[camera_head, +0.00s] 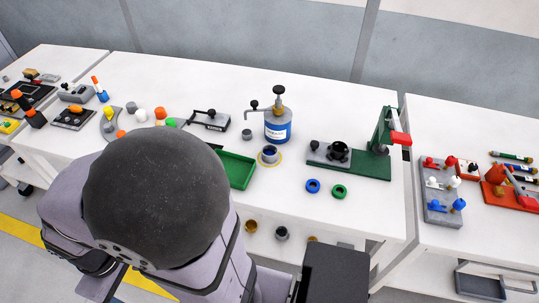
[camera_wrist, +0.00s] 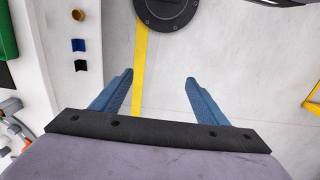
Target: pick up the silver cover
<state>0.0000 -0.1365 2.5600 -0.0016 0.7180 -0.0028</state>
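Which piece is the silver cover I cannot tell for sure. A small grey-silver cap (camera_head: 247,134) stands on the white bench, left of the blue-labelled pump can (camera_head: 278,128). A silver cup with a blue inside (camera_head: 269,155) stands on a yellow ring in front of the can.
A green tray (camera_head: 237,170) is partly behind my arm. A green press stand (camera_head: 350,162) is at the right, with a blue ring (camera_head: 313,186) and a green ring (camera_head: 339,191) before it. In the wrist view, the bench side has a gold knob (camera_wrist: 80,10).

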